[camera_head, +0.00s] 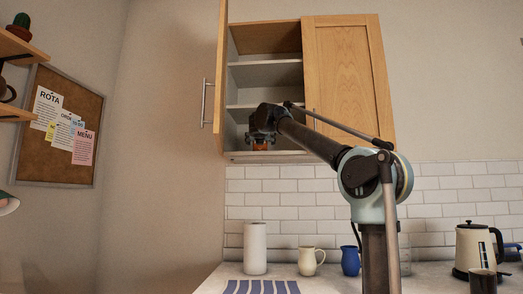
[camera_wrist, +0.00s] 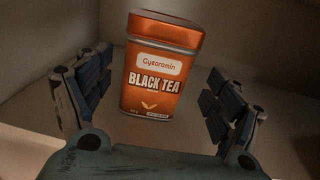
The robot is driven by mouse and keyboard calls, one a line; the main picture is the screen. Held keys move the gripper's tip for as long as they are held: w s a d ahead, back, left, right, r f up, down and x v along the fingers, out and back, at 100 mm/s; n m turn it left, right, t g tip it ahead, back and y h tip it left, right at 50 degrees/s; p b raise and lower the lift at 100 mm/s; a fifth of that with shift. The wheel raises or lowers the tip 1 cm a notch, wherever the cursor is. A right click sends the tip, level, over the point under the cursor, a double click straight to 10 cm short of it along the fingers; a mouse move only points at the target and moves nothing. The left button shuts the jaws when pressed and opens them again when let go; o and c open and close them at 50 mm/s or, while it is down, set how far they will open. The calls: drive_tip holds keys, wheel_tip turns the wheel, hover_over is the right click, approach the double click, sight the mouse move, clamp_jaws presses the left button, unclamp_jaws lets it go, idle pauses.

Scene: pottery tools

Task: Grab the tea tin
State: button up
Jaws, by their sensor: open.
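The tea tin (camera_wrist: 156,70) is an orange tin with a lid and a "Black Tea" label. In the wrist view it stands, slightly tilted in the picture, on a pale surface inside the cupboard. It also shows as a small orange patch (camera_head: 260,147) on the cupboard's lowest level in the head view, partly hidden by my gripper. My gripper (camera_wrist: 160,113) is open, with one finger on either side of the tin's lower part in the wrist view. A gap shows between each finger and the tin. In the head view my gripper (camera_head: 261,138) is at the cupboard's lowest opening.
The wall cupboard (camera_head: 265,74) has its left door (camera_head: 221,75) swung open and its right door (camera_head: 345,75) shut. Its upper shelves look empty. Below, the counter holds a paper roll (camera_head: 255,248), a cream jug (camera_head: 308,262), a blue jug (camera_head: 350,260) and a kettle (camera_head: 474,248).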

drive_tip(key=shift+w+a+r, duration=0.15)
drive_tip(key=shift+w, duration=1.2)
drive_tip(key=shift+w+a+r, duration=0.15)
drive_tip(key=shift+w, duration=1.15)
drive_tip(key=shift+c, duration=0.6)
drive_tip(key=c, duration=1.2)
